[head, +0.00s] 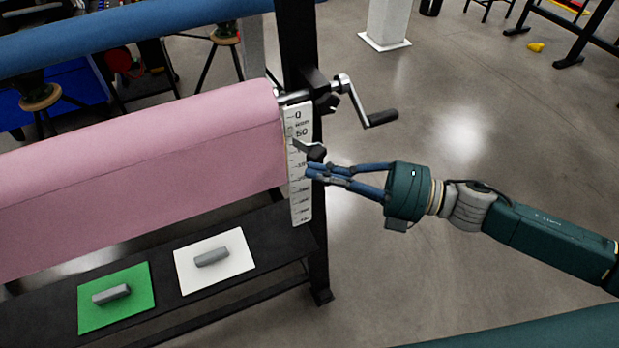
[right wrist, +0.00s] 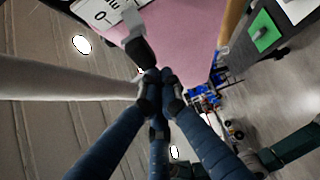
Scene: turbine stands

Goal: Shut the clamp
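The clamp (head: 316,152) is a small dark lever on the white scale plate (head: 301,190), at the right end of the pink block (head: 140,170). In the right wrist view a dark-tipped grey lever (right wrist: 136,45) sticks out toward my fingers. My right gripper (head: 312,172) reaches in from the right, with its blue fingertips just below the clamp. In the right wrist view its fingertips (right wrist: 160,84) are drawn together close to the lever tip, with nothing visible between them. Whether they touch the lever I cannot tell. My left gripper is not in view.
A crank with a black handle (head: 381,117) juts out above my right gripper. The black stand post (head: 298,45) rises behind the scale. A lower shelf holds a green card (head: 135,315) and a white card (head: 235,268), each with a grey block. The floor to the right is open.

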